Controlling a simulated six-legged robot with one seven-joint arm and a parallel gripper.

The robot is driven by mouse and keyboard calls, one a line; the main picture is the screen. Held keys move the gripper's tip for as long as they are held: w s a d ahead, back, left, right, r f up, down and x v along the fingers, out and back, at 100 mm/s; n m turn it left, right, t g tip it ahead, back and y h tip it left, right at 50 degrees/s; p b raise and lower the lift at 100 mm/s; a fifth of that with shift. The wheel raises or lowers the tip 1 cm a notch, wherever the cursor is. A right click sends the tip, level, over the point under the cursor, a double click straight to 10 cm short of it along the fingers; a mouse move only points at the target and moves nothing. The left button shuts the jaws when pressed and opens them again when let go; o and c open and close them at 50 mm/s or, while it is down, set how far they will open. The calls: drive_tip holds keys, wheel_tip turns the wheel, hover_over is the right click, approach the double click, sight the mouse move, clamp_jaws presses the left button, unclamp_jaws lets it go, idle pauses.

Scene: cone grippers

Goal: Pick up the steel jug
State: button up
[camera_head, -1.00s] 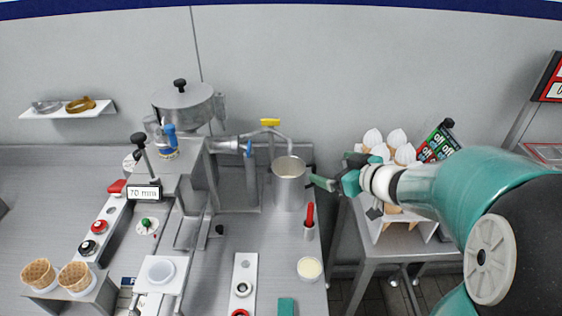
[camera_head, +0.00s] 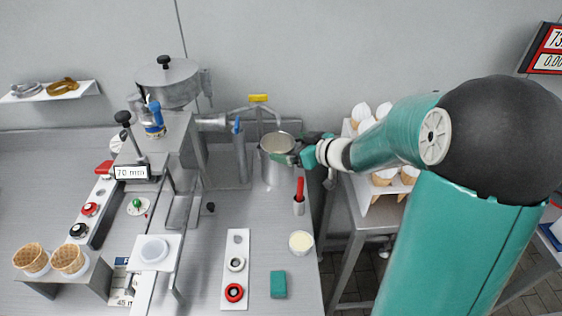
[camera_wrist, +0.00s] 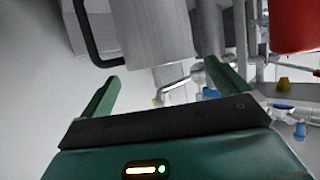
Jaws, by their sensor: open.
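The steel jug (camera_head: 272,170) stands upright on the steel counter under the tap pipe, open at the top. In the wrist view the jug (camera_wrist: 158,32) is a grey cylinder at the top, with a dark handle (camera_wrist: 86,38) on its left. My gripper (camera_head: 298,150) reaches in from the right, at the jug's right side near its rim. In the wrist view my gripper (camera_wrist: 162,88) has its two green fingers spread wide, with the jug between and beyond their tips. The gripper is empty. I cannot tell whether a finger touches the jug; its right side is partly hidden.
A red-handled tool in a holder (camera_head: 299,196) stands just in front of the jug, with a cream-filled cup (camera_head: 301,242) nearer. The tap pipe (camera_head: 259,110) is behind. Several wrapped cones stand on a rack (camera_head: 371,200) to the right. Bare counter lies front-left of the jug.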

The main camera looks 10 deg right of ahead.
sight(285, 144)
drive_tip(key=x, duration=0.3)
drive_tip(key=shift+w+a+f, duration=0.1)
drive_tip(key=shift+w+a, duration=0.05)
drive_tip(key=shift+w, duration=0.1)
drive_tip(key=shift+c, duration=0.4)
drive_tip(key=c, duration=1.8)
drive_tip(key=shift+c, duration=0.2)
